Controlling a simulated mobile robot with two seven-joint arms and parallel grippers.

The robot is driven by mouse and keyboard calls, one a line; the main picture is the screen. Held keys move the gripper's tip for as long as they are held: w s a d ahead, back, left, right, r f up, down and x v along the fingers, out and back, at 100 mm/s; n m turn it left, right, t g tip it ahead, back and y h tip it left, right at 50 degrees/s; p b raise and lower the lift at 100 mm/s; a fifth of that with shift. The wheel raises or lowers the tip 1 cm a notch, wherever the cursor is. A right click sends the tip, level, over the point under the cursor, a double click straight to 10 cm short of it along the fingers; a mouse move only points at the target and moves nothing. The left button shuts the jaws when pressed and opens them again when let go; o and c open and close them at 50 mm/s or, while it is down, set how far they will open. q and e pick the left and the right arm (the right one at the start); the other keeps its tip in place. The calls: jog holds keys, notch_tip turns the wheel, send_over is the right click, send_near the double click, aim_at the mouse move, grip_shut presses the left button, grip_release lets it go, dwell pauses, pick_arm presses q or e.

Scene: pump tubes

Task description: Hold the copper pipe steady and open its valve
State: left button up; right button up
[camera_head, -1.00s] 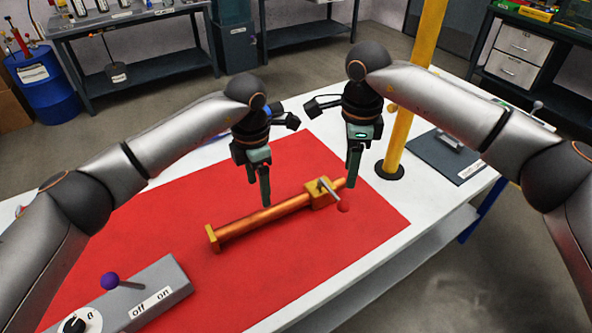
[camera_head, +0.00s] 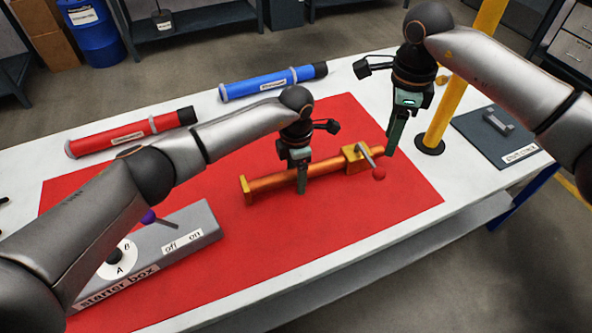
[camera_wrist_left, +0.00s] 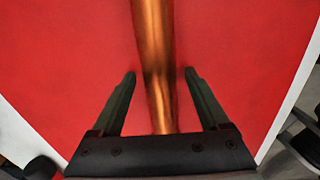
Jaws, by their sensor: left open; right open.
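The copper pipe (camera_head: 325,168) lies on the red mat (camera_head: 330,228), with a yellow block at its left end and a yellow valve body (camera_head: 355,154) near its right end. In the left wrist view the pipe (camera_wrist_left: 155,60) runs between the two open fingers (camera_wrist_left: 158,85), apart from both. My right gripper (camera_head: 392,150) is open, just right of the valve and its knob; contact cannot be told.
A grey starter box (camera_head: 205,225) with a purple-knobbed lever stands at front left. A red tube (camera_head: 130,132) and a blue tube (camera_head: 272,83) lie at the back. A yellow post (camera_head: 438,125) rises close to my right gripper.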

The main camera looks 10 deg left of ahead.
pick_arm(q)
grip_shut()
dwell(0.5)
dwell(0.8)
